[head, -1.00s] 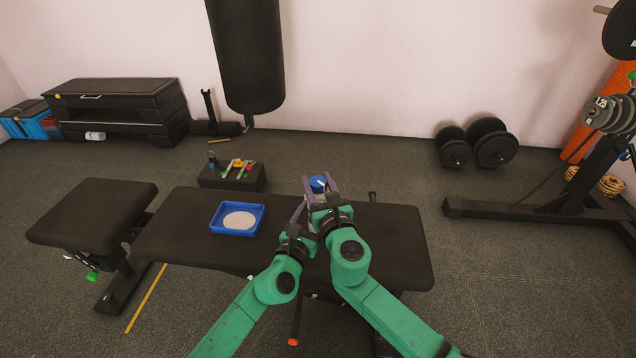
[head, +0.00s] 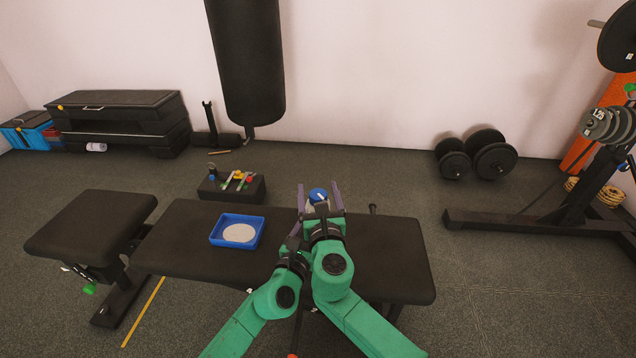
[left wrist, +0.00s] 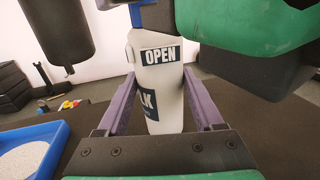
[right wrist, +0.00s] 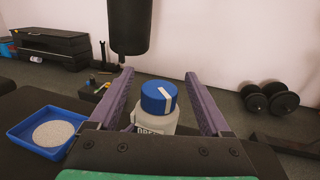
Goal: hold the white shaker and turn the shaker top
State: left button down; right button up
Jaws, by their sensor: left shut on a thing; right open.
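The white shaker (left wrist: 160,90) stands upright in the left wrist view, with "OPEN" on a dark label. My left gripper (left wrist: 160,100) is shut on its body, one finger on each side. The blue shaker top (right wrist: 158,96) has a white stripe and also shows in the head view (head: 318,194). My right gripper (right wrist: 158,90) is open, with one finger on each side of the top and visible gaps between. In the head view my right gripper (head: 320,190) is above and in front of my left gripper (head: 294,238), whose fingertips are mostly hidden.
A blue tray (head: 216,241) with a round pale patch in it lies on the black bench (head: 390,265), left of the grippers. A black block (head: 256,190) with small coloured things stands behind the bench. A punching bag (head: 245,70) hangs at the back. The bench's right part is clear.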

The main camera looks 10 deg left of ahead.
aim_at(318, 194)
notch_tip(318, 194, up, 9)
jog(key=shift+f, duration=0.1)
